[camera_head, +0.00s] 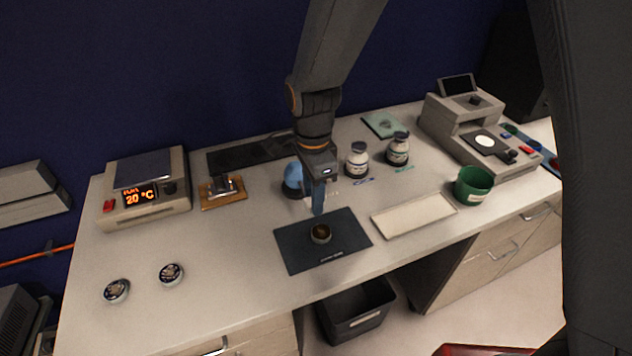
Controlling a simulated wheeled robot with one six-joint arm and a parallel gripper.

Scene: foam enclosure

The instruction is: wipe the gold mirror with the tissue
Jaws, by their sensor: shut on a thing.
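The gold mirror (321,232) is a small round piece with a dark rim and a gold-brown face. It lies on a dark mat (345,256) near the front middle of the bench. My gripper (319,183) points down above the back of the mat and is shut on the tissue (319,200), a narrow blue strip hanging below the fingers. The tissue's lower end shows just above and behind the mirror, with a small gap in the picture. I cannot tell its exact height over the mat. The fingertips are small and partly merge with the tissue.
A blue ball-like object (293,176) stands close left of my gripper. Two white bottles (357,161) (398,149) stand behind right. A pale tray (414,215) and green cup (473,186) are right of the mat.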

